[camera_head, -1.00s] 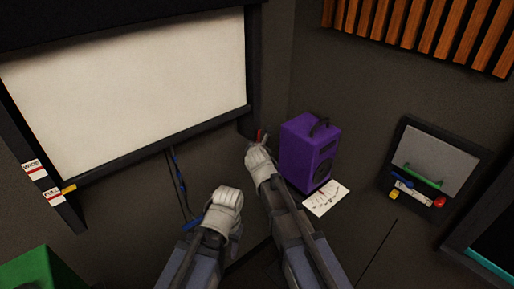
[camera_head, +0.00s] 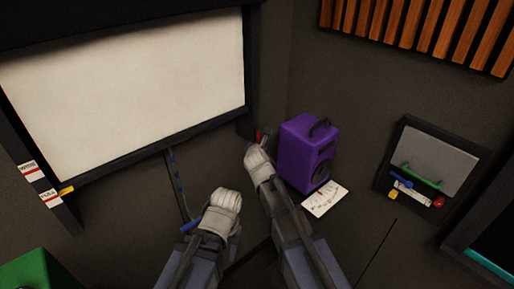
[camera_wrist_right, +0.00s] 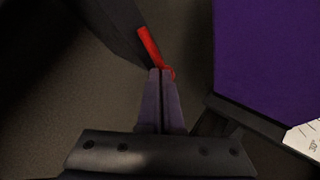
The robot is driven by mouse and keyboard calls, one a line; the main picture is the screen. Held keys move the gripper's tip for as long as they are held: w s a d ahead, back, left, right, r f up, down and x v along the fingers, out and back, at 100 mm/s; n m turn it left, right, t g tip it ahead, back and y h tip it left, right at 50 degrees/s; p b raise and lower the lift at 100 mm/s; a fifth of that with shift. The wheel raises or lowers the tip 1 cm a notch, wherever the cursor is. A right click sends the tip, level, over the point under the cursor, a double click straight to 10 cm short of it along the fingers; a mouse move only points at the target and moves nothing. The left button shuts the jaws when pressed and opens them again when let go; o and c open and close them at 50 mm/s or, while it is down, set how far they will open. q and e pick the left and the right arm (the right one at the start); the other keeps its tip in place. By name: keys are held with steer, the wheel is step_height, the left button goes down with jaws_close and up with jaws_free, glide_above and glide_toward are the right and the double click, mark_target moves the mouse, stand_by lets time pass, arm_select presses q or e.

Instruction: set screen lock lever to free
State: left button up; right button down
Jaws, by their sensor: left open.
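The red lever (camera_head: 258,134) is at the lower right corner of the projection screen's dark frame. It also shows in the right wrist view (camera_wrist_right: 149,46), slanting down to the right from a dark block. My right gripper (camera_wrist_right: 162,70) has its two fingers together, tips at the lower end of the red lever. The red shows behind and beside the tips, with none clearly between them. In the head view my right gripper (camera_head: 256,152) is just below the lever. My left gripper (camera_head: 227,193) is open below the screen, apart from the lever; its fingertips are mostly hidden.
The white screen (camera_head: 130,85) fills the upper left. Labels (camera_head: 32,172) and a yellow tab (camera_head: 66,190) are on its left frame. A purple speaker (camera_head: 300,150) stands close right of my right gripper, with a paper (camera_head: 324,198) beside it. A grey panel (camera_head: 436,158) is farther right.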

steer(key=shift+w+r+p, duration=0.1)
steer(key=shift+r+p, duration=0.65)
steer(key=shift+r, duration=0.1)
arm_select(q)
steer(key=shift+r, duration=0.8)
